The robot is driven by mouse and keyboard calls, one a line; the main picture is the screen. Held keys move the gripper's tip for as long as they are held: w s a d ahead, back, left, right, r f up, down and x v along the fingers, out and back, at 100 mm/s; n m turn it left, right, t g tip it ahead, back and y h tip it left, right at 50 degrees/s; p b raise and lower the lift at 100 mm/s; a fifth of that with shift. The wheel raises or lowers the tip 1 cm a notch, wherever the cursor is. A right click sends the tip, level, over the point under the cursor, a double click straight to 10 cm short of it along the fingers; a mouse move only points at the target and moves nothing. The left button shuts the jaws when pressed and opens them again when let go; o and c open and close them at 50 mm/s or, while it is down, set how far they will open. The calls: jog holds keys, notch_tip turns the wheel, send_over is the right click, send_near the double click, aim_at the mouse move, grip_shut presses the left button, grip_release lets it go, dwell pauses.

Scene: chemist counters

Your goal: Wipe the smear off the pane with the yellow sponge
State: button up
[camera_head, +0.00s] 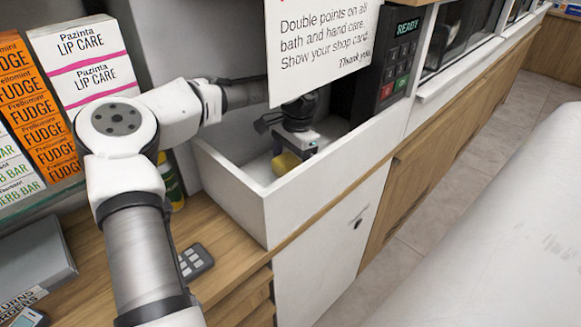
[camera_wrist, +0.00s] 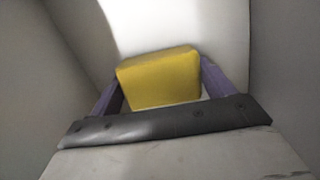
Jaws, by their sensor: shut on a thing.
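The yellow sponge (camera_head: 285,164) is low inside a white open-topped box (camera_head: 228,189) on the counter. My gripper (camera_head: 292,158) reaches down into the box and is shut on the sponge. In the wrist view the sponge (camera_wrist: 160,78) sits between the two purple fingers of my gripper (camera_wrist: 162,88), with pale walls close around it. I cannot tell from either view whether the sponge touches the box floor. Dark glass panes (camera_head: 462,32) run along the counter at upper right. I see no smear on them, and cannot tell which pane is the smeared one.
A white sign (camera_head: 322,45) hangs in front of part of my arm, above the box. A card terminal (camera_head: 398,62) stands right of it. Lip care and fudge boxes (camera_head: 38,98) fill the left. A small keypad (camera_head: 195,262) lies on the wooden counter. The aisle floor is at right.

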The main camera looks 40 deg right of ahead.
aim_at(290, 163)
notch_tip(290, 163, up, 10)
jog(key=shift+f+b, duration=0.1)
jog(key=shift+b, duration=0.65)
dwell(1.0)
